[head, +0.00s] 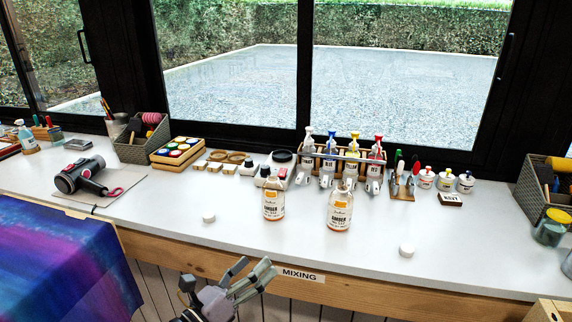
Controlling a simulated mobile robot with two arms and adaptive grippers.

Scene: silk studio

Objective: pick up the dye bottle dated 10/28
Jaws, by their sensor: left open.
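Two similar clear bottles with orange-and-white labels stand upright on the white counter (170,215): a left bottle (273,205) and a right bottle (339,212). Both labels seem to read "AMBER"; the smaller print is too small to read, so I cannot tell which one is dated 10/28. Both look uncapped, with a little amber liquid low down. My left gripper (252,268) is open and empty at the counter's front edge, below and in front of the two bottles, touching neither. My right gripper is not in view.
White caps lie at left (208,218) and right (407,251) of the bottles. Behind stand a wooden rack of colored-top bottles (378,152) and small jars (446,180). A hair dryer (82,177) lies at left; a basket (530,190) stands at right. The front counter is mostly clear.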

